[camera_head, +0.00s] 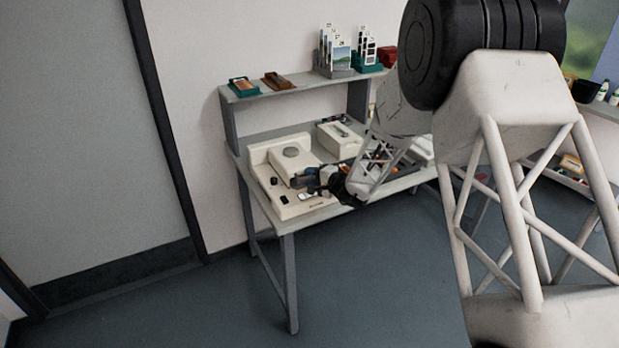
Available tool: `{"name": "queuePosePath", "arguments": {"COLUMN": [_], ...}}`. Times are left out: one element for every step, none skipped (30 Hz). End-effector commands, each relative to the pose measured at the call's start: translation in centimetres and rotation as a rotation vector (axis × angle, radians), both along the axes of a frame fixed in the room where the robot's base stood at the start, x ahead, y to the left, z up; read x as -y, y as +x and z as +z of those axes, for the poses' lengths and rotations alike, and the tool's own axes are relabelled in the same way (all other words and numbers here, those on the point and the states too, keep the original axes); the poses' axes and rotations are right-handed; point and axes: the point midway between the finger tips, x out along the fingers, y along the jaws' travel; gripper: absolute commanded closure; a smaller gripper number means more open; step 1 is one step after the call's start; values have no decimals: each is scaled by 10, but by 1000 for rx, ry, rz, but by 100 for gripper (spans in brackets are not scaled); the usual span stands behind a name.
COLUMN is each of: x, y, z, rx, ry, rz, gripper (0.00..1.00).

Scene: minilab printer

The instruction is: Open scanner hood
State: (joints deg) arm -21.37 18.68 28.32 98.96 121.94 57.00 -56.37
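A cream-white desktop machine (262,157) sits at the left end of the grey desk, with a raised lid-like block carrying a round grey disc (291,152). I take this to be the scanner with its hood, which looks lowered. A small dark knob (273,181) and a small light-and-dark part near its front edge show on its base. My gripper (304,179) is at the right front of the machine, close to the hood's front edge. Its fingers are dark and small, so I cannot tell whether they are open or touching the hood.
A second cream machine (331,141) stands behind to the right. A shelf (262,99) above holds trays (243,87) and card racks (338,58). My arm covers the desk's right part. The floor (360,290) in front is clear.

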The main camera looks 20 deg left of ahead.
Motion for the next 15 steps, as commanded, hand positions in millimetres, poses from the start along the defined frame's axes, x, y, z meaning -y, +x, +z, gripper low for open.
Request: {"name": "queuePosePath", "arguments": {"x": [-3, -4, -6, -7, -7, -8, -8, -8, -8, -8, -8, -8, -8, -8, -8], "y": [1, 1, 2, 2, 2, 3, 3, 3, 3, 3, 3, 3, 3, 3, 3], "z": [-1, -1, -1, -1, -2, -2, -2, -2, -2, -2, -2, -2, -2, -2, -2], "rx": [0, 0, 0, 0, 0, 0, 0, 0, 0, 0, 0, 0, 0, 0, 0], "ry": [0, 0, 0, 0, 0, 0, 0, 0, 0, 0, 0, 0, 0, 0, 0], "rz": [1, 1, 1, 1, 1, 1, 1, 1, 1, 1, 1, 1, 1, 0, 0], "gripper": [65, 65, 65, 65, 65, 65, 65, 65, 65, 65, 65, 65, 65, 65, 66]}}
